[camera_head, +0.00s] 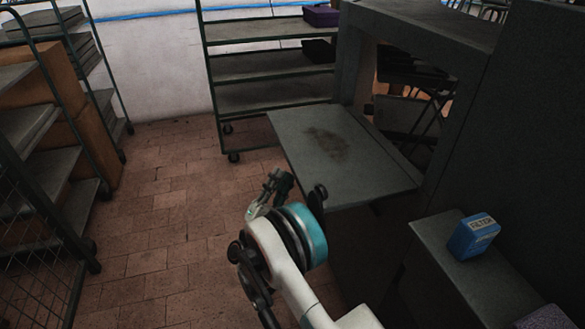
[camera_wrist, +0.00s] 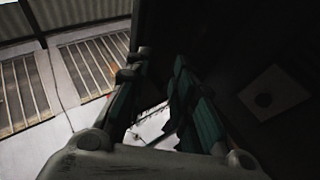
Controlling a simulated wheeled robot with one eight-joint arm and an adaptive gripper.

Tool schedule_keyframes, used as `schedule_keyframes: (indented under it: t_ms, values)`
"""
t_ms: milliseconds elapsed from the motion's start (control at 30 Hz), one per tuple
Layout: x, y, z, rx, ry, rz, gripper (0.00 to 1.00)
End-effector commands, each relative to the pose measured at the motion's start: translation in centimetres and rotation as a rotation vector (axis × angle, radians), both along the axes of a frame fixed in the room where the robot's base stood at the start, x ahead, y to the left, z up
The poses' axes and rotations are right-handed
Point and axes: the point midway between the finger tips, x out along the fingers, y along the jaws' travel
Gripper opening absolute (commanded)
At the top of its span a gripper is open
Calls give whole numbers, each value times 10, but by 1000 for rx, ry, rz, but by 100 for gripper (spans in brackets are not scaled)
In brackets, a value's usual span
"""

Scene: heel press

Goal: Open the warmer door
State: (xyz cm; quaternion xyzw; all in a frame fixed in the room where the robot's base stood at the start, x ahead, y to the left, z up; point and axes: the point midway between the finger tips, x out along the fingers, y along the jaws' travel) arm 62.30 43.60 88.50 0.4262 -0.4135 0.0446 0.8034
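The grey warmer (camera_head: 480,70) stands at the right in the head view. Its door (camera_head: 345,155) is folded down and lies about level, with a dark brown stain on its upper face. The warmer's opening shows behind it. My gripper (camera_head: 270,188) is beside and lower than the door's left front edge, apparently apart from it. In the wrist view my gripper (camera_wrist: 158,70) has a gap between its two fingers and holds nothing visible. A dark surface (camera_wrist: 225,40), perhaps the door's underside, fills the right of that view; I cannot tell whether a finger touches it.
A blue box (camera_head: 473,236) sits on a grey ledge (camera_head: 430,240) at the lower right. A wheeled shelf rack (camera_head: 270,66) stands behind the door. More racks (camera_head: 40,140) and brown boxes line the left. The brick floor (camera_head: 165,230) between is clear.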

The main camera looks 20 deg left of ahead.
Motion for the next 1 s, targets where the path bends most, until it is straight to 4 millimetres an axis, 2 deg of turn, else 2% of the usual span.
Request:
schedule_keyframes:
  t_ms: [33,200,400,600,1000]
  values:
    - [-12,6,0,1,-1,3,23]
    - [-45,20,0,0,-1,2,23]
    - [-71,31,0,0,0,0,23]
    - [-81,35,0,0,-1,-1,23]
    - [-82,35,0,0,-1,-1,23]
